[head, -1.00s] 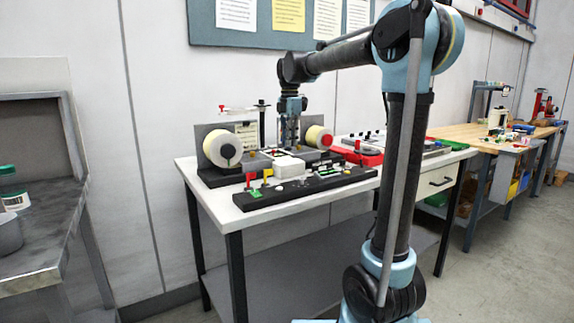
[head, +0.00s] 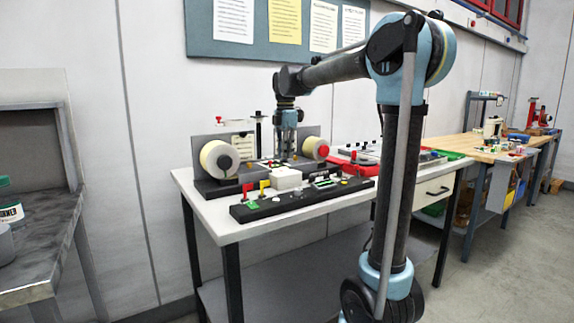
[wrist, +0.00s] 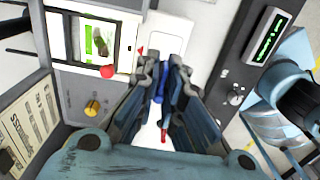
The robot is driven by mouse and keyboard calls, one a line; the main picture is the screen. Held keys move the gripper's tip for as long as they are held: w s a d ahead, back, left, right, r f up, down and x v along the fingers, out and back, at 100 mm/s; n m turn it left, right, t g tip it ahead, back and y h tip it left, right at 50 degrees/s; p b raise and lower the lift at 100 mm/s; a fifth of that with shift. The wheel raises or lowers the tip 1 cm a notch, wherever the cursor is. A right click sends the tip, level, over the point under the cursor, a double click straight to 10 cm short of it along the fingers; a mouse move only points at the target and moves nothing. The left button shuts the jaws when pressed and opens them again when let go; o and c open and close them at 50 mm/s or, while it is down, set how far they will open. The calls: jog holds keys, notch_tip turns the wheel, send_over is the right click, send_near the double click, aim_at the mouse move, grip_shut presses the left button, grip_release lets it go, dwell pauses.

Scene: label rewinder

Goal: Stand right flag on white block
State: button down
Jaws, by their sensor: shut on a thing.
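My gripper (head: 287,155) points down behind the white block (head: 286,179), over the rewinder on the table. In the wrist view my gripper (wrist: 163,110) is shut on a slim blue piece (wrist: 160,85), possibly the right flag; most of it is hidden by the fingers. A small red bit (wrist: 163,138) shows near the fingertips; I cannot tell what it belongs to. The white block sits behind that panel.
White rolls flank my gripper, at left (head: 218,158) and right (head: 313,147). A thin post (head: 258,132) stands behind left. A red part (head: 350,168) lies to the right. The wrist view shows a red button (wrist: 107,71), yellow knob (wrist: 92,107) and display (wrist: 268,40).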

aim_at(286, 161)
jog(key=shift+f, duration=1.95)
jog(key=shift+f, duration=0.1)
jog(key=c, duration=1.7)
grip_release()
